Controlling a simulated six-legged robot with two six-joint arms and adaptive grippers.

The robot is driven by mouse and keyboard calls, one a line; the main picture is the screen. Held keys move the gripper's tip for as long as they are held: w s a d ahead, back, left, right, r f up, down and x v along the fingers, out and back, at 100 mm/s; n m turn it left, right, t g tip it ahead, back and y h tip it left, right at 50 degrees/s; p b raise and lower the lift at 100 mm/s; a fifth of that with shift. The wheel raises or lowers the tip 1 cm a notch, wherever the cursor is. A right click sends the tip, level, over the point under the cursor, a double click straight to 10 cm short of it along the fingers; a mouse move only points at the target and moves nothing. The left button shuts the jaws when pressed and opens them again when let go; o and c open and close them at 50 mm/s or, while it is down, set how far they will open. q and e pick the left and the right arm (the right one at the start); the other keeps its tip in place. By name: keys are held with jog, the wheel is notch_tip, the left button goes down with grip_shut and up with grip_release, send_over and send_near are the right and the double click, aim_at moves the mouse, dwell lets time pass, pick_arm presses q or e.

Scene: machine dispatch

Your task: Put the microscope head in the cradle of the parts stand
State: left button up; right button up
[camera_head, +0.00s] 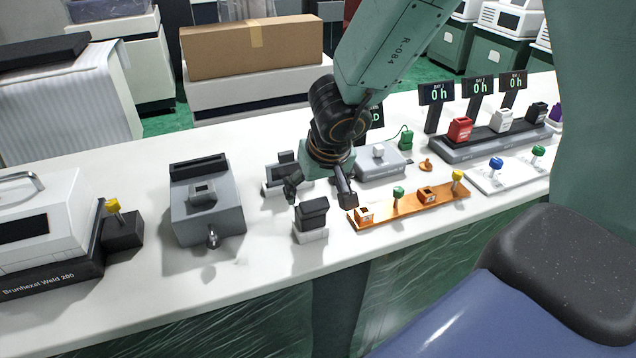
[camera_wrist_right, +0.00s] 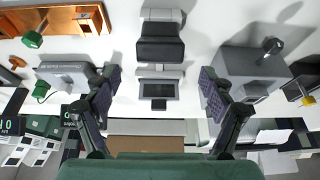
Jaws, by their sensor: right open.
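My right gripper (camera_head: 320,192) points down over the bench, open and empty. In the right wrist view its two fingers (camera_wrist_right: 158,88) stand apart, with a small grey unit with a dark panel between them in the picture; I cannot tell whether they touch it. In the head view that grey unit (camera_head: 279,178) is partly hidden behind the gripper. A black block on a pale base (camera_head: 312,214) stands upright near the front edge, just below the gripper; it also shows in the wrist view (camera_wrist_right: 160,42). I cannot tell which of these is the microscope head or the parts stand's cradle.
A grey machine with a front knob (camera_head: 207,216) stands left, and a white welder (camera_head: 40,225) farther left. An orange tray (camera_head: 405,208) with small parts is right, with a grey box (camera_head: 382,164) behind it. Bench in front of the grey machine is clear.

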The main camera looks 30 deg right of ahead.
aim_at(311, 210)
jog(key=shift+v, duration=1)
jog(key=shift+f, duration=0.1)
jog(key=shift+x, duration=5.95)
